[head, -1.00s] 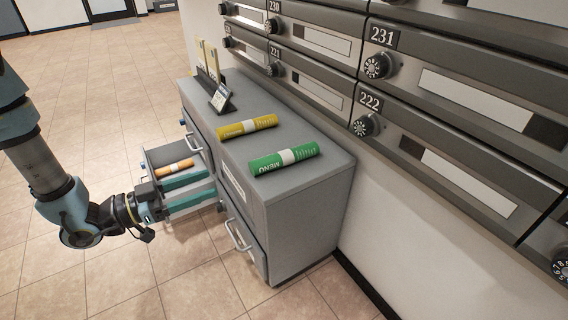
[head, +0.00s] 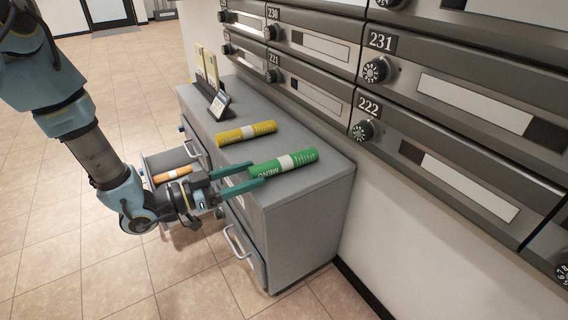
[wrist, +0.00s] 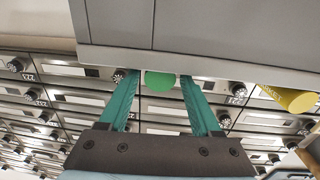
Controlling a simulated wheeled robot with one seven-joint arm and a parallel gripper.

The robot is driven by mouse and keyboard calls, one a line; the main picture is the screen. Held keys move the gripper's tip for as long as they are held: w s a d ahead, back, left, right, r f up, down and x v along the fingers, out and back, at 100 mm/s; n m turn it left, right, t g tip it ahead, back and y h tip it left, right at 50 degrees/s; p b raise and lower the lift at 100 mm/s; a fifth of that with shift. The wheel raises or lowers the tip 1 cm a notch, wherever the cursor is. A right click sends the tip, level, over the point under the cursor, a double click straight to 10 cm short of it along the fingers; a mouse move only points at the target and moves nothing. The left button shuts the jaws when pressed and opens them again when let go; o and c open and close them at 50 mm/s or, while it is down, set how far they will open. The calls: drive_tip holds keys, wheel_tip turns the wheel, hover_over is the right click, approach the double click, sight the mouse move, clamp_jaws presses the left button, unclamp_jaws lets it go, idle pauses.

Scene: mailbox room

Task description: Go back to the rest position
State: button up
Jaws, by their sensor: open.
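My gripper (head: 251,178) is open, with its two teal fingers spread near the left end of the green rolled paper (head: 295,161) on the grey cabinet top. In the wrist view the round end of the green roll (wrist: 160,81) shows between the fingers (wrist: 156,92). The fingers do not look closed on it; I cannot tell whether either touches it. The roll lies flat on the cabinet.
A yellow roll (head: 246,133) lies behind the green one on the grey cabinet (head: 308,190). An open drawer (head: 160,162) holds an orange roll (head: 172,174). A small stand (head: 219,104) is at the back. Numbered mailboxes (head: 440,100) line the wall. Floor at left is free.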

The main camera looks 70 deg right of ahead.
drive_tip(key=shift+s+d, duration=0.4)
drive_tip(key=shift+d, duration=0.1)
clamp_jaws()
idle(0.3)
drive_tip(key=shift+r, duration=0.1)
idle(1.1)
drive_tip(key=shift+r+p, duration=1.6)
drive_tip(key=shift+r, duration=0.35)
drive_tip(key=v, duration=0.8)
drive_tip(key=shift+p, duration=0.35)
